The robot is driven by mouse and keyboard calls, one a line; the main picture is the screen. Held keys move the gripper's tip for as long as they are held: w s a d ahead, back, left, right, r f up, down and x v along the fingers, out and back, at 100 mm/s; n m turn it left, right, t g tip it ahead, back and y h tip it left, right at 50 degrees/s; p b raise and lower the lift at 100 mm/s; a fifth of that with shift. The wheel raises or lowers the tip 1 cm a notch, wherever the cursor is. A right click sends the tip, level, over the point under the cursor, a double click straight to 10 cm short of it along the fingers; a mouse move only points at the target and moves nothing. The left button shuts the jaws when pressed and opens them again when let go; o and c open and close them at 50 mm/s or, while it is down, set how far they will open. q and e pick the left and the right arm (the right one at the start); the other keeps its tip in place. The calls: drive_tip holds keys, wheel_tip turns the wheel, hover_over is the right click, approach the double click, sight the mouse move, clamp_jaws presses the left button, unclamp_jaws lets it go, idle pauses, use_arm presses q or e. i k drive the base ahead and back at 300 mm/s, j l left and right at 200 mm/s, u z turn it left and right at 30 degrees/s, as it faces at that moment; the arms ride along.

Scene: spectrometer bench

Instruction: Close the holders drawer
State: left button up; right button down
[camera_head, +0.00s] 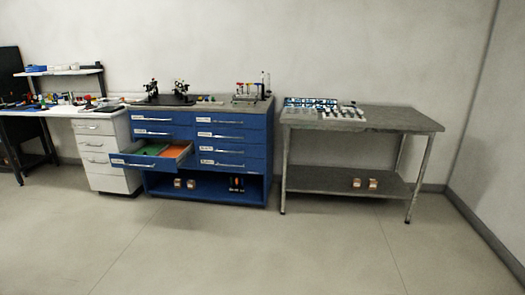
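The blue drawer cabinet (265,130) stands against the back wall, left of the middle of the picture. One drawer (131,161) in its left column is pulled out towards me, with a label and a bar handle on its blue front. Green and orange things (174,152) lie inside it. The other drawers of the cabinet look shut. The labels are too small to read, so I cannot tell from the lettering which is the holders drawer. Neither of my grippers is in view.
A grey metal table (420,124) with small items on top stands to the right. A white drawer unit (104,178) and a cluttered bench (52,112) are to the left. Optical gear (176,97) stands on the cabinet. The floor (260,250) in front is clear.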

sight(173, 153)
drive_tip(key=i+u, duration=0.1)
drive_tip(key=i, duration=0.4)
drive_tip(key=i+l+u, duration=0.15)
drive_tip(key=i, duration=0.3)
drive_tip(key=i+l+u, duration=0.1)
drive_tip(key=i, duration=0.4)
drive_tip(key=i+j+u, duration=0.15)
drive_tip(key=i+u, duration=0.35)
drive_tip(key=i, duration=0.35)
drive_tip(key=i+l+u, duration=0.15)
drive_tip(key=i+u, duration=0.3)
drive_tip(key=i, duration=0.4)
